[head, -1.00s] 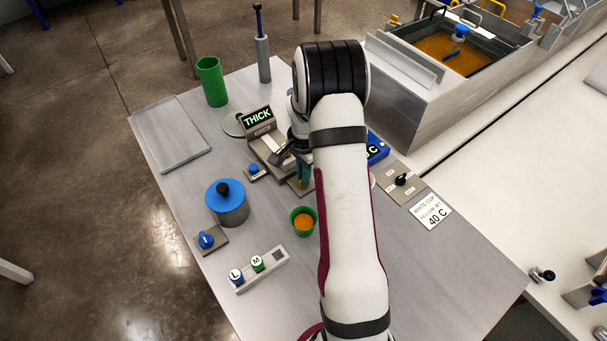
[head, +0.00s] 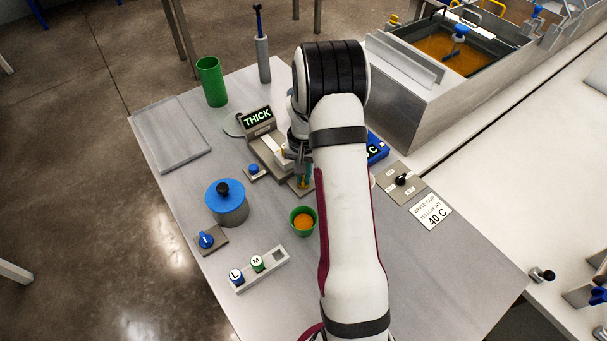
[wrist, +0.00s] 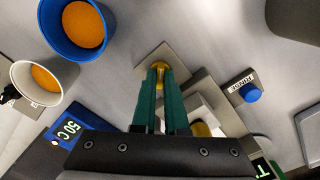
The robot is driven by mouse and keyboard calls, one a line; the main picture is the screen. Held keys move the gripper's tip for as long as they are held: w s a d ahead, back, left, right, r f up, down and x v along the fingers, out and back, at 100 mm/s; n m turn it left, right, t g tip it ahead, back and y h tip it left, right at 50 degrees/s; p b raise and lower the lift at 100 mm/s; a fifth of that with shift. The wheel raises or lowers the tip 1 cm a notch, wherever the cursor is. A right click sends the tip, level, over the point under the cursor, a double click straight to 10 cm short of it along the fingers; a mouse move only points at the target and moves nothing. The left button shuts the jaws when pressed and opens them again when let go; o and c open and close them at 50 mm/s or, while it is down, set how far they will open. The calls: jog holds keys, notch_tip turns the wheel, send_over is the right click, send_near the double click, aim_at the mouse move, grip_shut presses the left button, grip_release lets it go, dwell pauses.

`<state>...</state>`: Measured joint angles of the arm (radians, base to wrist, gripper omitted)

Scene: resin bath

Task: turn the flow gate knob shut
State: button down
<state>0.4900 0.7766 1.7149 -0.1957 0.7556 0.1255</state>
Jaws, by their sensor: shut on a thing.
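The knob (wrist: 159,70) is a small brass-yellow piece on a square grey plate (wrist: 178,58) on the table. In the wrist view my gripper (wrist: 160,72) has its two green fingers reaching down to it, their tips shut on its sides. In the head view my gripper (head: 303,183) stands over the plate, just left of my arm, which hides part of this area. The knob is mostly covered by the fingers, so I cannot read its angle.
A display reading THICK (head: 257,117) and a blue button (head: 253,168) stand close left. A green cup of orange liquid (head: 303,221) stands in front. In the wrist view a blue cup (wrist: 58,40) and a white cup (wrist: 52,98) stand near. A lidded pot (head: 229,206) is farther left.

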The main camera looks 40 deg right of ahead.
jog(key=n, duration=0.4)
jog(key=shift+n, duration=2.5)
jog(key=c, duration=0.9)
grip_release()
jog(key=shift+c, duration=0.2)
jog(key=shift+r, duration=0.1)
notch_tip(320, 180, up, 16)
jog(key=shift+f, duration=0.2)
